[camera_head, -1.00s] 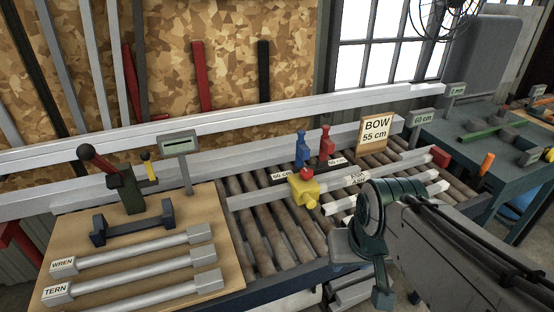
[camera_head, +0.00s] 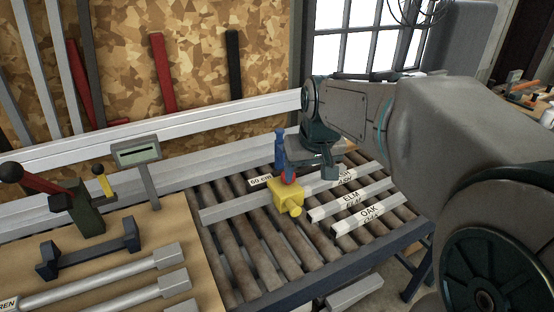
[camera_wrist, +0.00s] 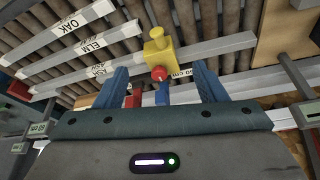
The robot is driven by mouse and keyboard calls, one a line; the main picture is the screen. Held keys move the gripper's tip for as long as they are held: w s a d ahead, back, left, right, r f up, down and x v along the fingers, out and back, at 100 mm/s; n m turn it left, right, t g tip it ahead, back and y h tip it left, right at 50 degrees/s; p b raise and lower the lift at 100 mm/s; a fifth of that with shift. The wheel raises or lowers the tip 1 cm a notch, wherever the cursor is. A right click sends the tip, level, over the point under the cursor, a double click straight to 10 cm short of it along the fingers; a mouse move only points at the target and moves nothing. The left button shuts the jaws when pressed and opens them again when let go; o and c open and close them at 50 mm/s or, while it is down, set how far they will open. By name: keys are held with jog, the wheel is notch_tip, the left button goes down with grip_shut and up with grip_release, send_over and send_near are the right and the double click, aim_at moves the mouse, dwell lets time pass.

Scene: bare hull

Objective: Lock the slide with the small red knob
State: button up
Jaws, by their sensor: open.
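The yellow slide (camera_head: 285,199) sits on a grey rail across the rollers, with the small red knob (camera_head: 289,175) on top. In the wrist view the yellow slide (camera_wrist: 158,46) is upper centre, with the red knob (camera_wrist: 159,73) at its lower edge. My gripper (camera_wrist: 160,70) is open, and its two blue fingers stand apart to either side of the knob in that view. Nothing is between them in their grip; how far the knob is below the fingertips I cannot tell. In the head view my gripper (camera_head: 322,165) hangs just right of the knob, fingers mostly hidden.
A blue figure (camera_head: 280,150) stands just behind the slide; a red figure (camera_wrist: 133,97) shows in the wrist view. Labelled bars, ELM (camera_head: 350,200) and OAK (camera_head: 368,216), lie to the right. A display (camera_head: 138,152) on a post and a wooden board with levers are left.

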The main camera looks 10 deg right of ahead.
jog(key=w+f+b, duration=0.4)
jog(key=w, duration=1.1)
jog(key=shift+n+t, duration=0.3)
jog(key=x, duration=0.9)
jog(key=p+x, duration=0.1)
jog(key=x, duration=0.4)
jog(key=shift+d, duration=0.25)
jog(key=c, duration=1)
